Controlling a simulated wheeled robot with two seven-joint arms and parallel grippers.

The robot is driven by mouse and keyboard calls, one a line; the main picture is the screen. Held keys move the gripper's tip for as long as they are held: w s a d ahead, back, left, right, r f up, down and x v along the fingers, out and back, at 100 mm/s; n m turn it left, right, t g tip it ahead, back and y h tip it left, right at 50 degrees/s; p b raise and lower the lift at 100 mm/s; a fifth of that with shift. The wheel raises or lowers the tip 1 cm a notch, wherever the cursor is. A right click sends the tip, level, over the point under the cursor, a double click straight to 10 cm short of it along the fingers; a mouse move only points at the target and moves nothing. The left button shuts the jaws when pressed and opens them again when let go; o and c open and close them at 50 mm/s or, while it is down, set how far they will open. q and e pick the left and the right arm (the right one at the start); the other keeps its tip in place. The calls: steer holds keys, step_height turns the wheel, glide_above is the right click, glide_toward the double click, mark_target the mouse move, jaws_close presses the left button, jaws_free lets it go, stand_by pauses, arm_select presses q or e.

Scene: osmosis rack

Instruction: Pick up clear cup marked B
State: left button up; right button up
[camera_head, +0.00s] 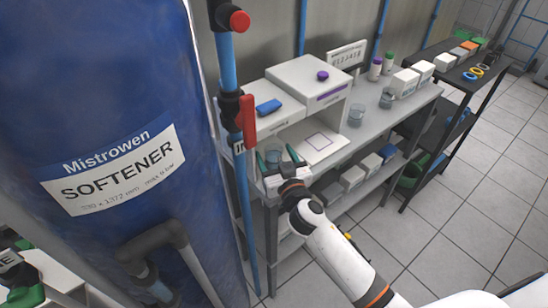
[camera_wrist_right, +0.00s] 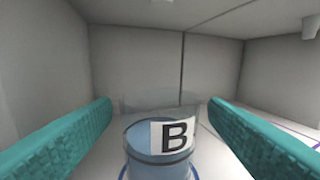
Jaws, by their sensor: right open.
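The clear cup marked B (camera_wrist_right: 158,158) stands low in the middle of the right wrist view, with a black B on a white label and bluish contents. My right gripper (camera_wrist_right: 160,128) is open, with one teal finger on each side of the cup and a visible gap to both. In the head view, the right gripper (camera_head: 278,156) is at the left end of the bench, and the cup (camera_head: 272,158) shows between its fingers; its label is not readable there. My left gripper is not in view.
A white device (camera_head: 312,85) with a purple knob stands behind the gripper. Two other clear cups (camera_head: 356,115) (camera_head: 386,97) stand farther right on the bench (camera_head: 367,131). A blue pipe (camera_head: 244,212) and the softener tank (camera_head: 90,100) are close on the left.

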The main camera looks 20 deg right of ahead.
steer(key=w, duration=0.2)
steer(key=shift+w+f, duration=0.1)
steer(key=shift+w, duration=0.25)
steer(key=c, duration=1.1)
steer(key=shift+c, duration=0.2)
